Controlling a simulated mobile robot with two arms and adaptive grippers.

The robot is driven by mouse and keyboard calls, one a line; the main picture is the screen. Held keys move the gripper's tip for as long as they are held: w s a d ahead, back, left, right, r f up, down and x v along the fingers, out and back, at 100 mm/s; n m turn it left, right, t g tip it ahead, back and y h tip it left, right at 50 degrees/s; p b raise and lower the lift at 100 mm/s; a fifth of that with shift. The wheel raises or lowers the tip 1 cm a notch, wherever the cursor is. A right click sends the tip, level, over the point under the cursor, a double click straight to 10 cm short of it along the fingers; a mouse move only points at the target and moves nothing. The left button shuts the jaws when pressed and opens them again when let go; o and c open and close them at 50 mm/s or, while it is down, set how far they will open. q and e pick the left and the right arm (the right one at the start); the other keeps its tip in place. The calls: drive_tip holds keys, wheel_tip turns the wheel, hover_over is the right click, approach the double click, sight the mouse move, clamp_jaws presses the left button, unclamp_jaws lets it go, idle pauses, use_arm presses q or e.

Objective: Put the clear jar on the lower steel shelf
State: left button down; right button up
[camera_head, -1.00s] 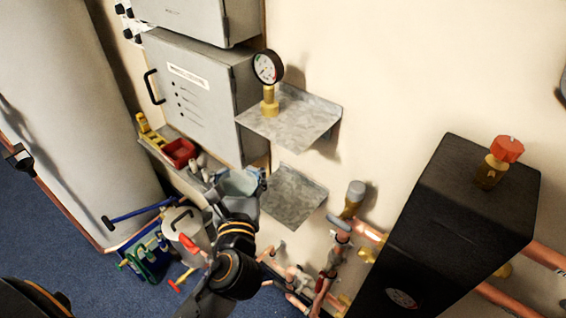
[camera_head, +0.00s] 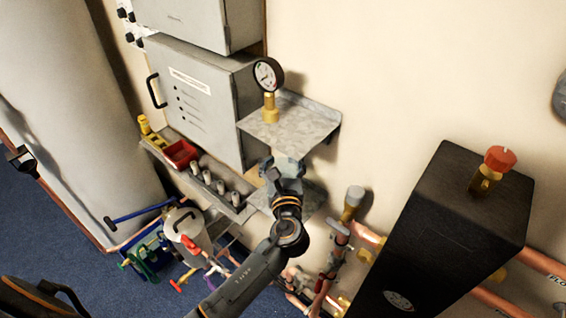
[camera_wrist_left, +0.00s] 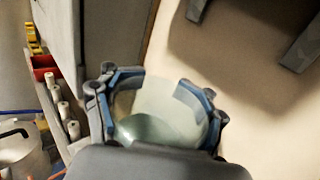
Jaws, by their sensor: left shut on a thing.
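My left gripper (camera_head: 288,166) is shut on the clear jar (camera_wrist_left: 160,118), which shows between its blue-padded fingers in the left wrist view. In the head view the gripper is in front of the lower steel shelf (camera_head: 312,198) and below the upper one, and it hides part of the lower shelf. The jar is mostly hidden there by the gripper. I cannot tell whether the jar touches the shelf. My right gripper is not clearly in view.
The upper steel shelf (camera_head: 300,122) holds a pressure gauge (camera_head: 268,78) on a brass fitting. A ledge with a red bin (camera_head: 180,153) and several pale cylinders is at left, under a grey cabinet (camera_head: 200,95). Copper pipes and a black box (camera_head: 440,220) are at right.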

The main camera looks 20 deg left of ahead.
use_arm(q)
drive_tip(key=shift+w+f, duration=0.1)
drive_tip(key=shift+f, duration=0.6)
drive_tip(key=shift+w+d+f, duration=0.1)
drive_tip(key=shift+w, duration=0.15)
drive_tip(key=shift+w+f, duration=0.1)
drive_tip(key=shift+f, duration=0.05)
drive_tip(key=shift+c, duration=0.8)
unclamp_jaws()
drive_tip(key=shift+f, duration=0.15)
drive_tip(key=shift+s+d, duration=0.1)
drive_tip(key=shift+s, duration=0.1)
drive_tip(key=b+v, duration=0.2)
drive_tip(key=v, duration=0.9)
drive_tip(key=shift+s, duration=0.35)
